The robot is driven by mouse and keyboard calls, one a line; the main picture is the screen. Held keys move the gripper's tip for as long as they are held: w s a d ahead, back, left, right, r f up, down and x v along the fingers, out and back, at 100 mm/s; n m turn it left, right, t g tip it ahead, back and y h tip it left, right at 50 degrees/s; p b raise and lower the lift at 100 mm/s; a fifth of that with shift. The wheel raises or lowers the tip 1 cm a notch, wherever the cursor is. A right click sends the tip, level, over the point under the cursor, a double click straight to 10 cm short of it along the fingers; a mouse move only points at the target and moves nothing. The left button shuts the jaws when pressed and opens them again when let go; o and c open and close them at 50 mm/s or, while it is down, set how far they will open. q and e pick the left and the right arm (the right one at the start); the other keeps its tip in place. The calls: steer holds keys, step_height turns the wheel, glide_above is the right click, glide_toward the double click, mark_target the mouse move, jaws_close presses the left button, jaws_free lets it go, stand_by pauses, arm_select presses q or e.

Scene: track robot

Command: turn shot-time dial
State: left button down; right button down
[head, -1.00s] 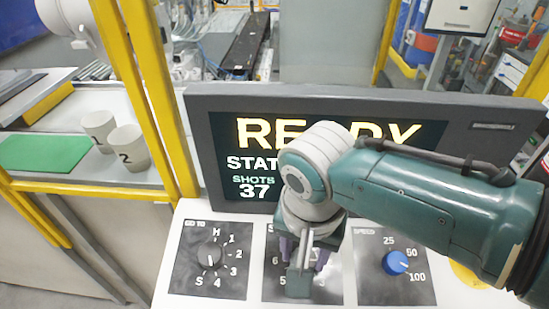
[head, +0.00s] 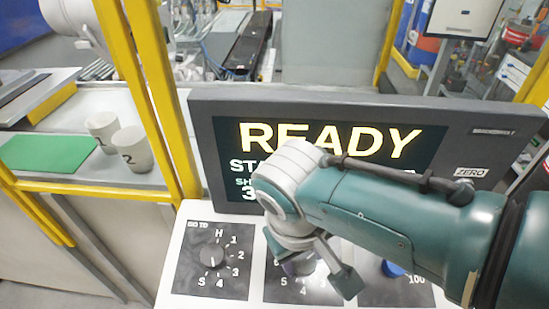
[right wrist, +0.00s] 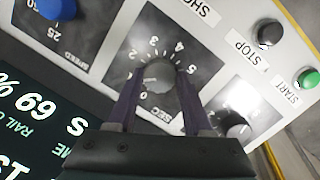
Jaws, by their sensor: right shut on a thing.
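The shot-time dial (right wrist: 162,74) is a grey round knob on a dark plate marked SEC, with numbers around it. In the right wrist view it sits between the two purple fingers of my right gripper (right wrist: 158,82), which is shut on it. Where its pointer stands is not clear. In the head view my right gripper (head: 298,266) is over the middle dial plate (head: 290,290) and hides the knob. The gripper body is turned at a slant there. My left gripper is not in view.
The GO TO dial (head: 213,257) is to the left, and the blue speed dial (head: 393,268) to the right is partly hidden by my arm. A screen (head: 430,150) reading READY stands behind. The stop button (right wrist: 270,32) and green start button (right wrist: 308,78) are on the same panel.

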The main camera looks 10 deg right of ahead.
mark_target(295, 278)
steer(key=shift+n, duration=0.4)
steer(key=shift+c, duration=1.5)
jaws_free()
steer(key=p+v, duration=0.4)
steer(key=v, duration=0.6)
steer(key=shift+f, duration=0.1)
